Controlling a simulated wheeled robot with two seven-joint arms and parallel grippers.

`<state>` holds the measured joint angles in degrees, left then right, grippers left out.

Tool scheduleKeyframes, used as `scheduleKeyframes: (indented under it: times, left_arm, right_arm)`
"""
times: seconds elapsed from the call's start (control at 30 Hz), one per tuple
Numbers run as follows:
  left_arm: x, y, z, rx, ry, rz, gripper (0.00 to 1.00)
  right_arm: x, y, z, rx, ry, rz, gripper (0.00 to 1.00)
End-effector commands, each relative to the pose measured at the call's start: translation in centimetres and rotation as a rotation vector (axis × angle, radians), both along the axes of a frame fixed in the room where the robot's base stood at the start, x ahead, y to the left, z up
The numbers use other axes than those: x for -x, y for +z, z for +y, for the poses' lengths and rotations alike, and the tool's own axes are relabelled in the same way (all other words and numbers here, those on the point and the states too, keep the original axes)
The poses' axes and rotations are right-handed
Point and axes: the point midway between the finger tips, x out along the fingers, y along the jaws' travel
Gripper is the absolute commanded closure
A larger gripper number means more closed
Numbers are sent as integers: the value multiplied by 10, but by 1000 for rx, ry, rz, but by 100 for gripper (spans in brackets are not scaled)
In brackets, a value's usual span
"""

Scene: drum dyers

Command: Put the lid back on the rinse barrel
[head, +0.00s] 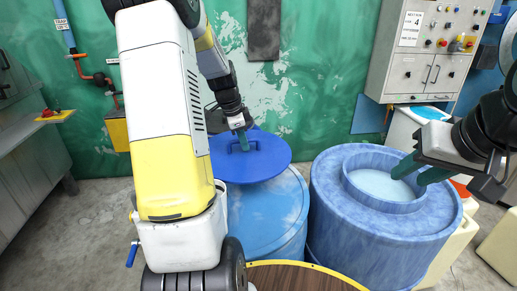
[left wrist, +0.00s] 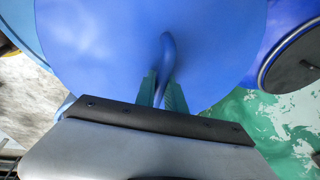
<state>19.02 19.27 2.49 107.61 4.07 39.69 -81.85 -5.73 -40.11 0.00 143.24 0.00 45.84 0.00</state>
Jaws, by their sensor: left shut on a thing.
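My left gripper (head: 243,141) is shut on the handle of a round blue lid (head: 270,157). In the left wrist view, the green fingertips (left wrist: 160,88) close around the curved handle (left wrist: 168,50), and the lid (left wrist: 100,45) fills the middle. The lid is over the back left part of a lighter blue barrel (head: 265,222); whether it touches the rim I cannot tell. Most of that barrel's top is hidden or unclear. Nothing shows which barrel is the rinse one. My right gripper (head: 420,171) is open and empty over the right side of a second barrel.
The second blue barrel (head: 340,215) stands at the right, its round mouth open with pale contents. A brown round top with yellow edge (head: 300,278) is at the front. A control cabinet (head: 425,50) hangs on the green wall. A grey bench (head: 30,140) stands left.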

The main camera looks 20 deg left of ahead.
Motion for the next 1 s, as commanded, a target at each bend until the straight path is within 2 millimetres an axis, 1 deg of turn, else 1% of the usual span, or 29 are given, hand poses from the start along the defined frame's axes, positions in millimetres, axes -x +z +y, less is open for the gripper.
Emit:
scheduleKeyframes:
  times: [0.03,0.1,0.3,0.43,1.0]
  left_arm:
    - [-1,14,0,-2,-1,-6,100]
    - [-1,28,0,-2,-1,-6,100]
    - [-1,64,0,-1,-1,-6,100]
    - [-1,79,0,0,-1,-4,100]
    - [-1,126,0,-1,-1,-3,100]
  right_arm:
    - [0,0,0,0,0,0,64]
    - [0,0,0,0,0,0,64]
    - [0,0,0,0,0,0,64]
    - [0,0,0,0,0,0,64]
    - [0,0,0,0,0,0,64]
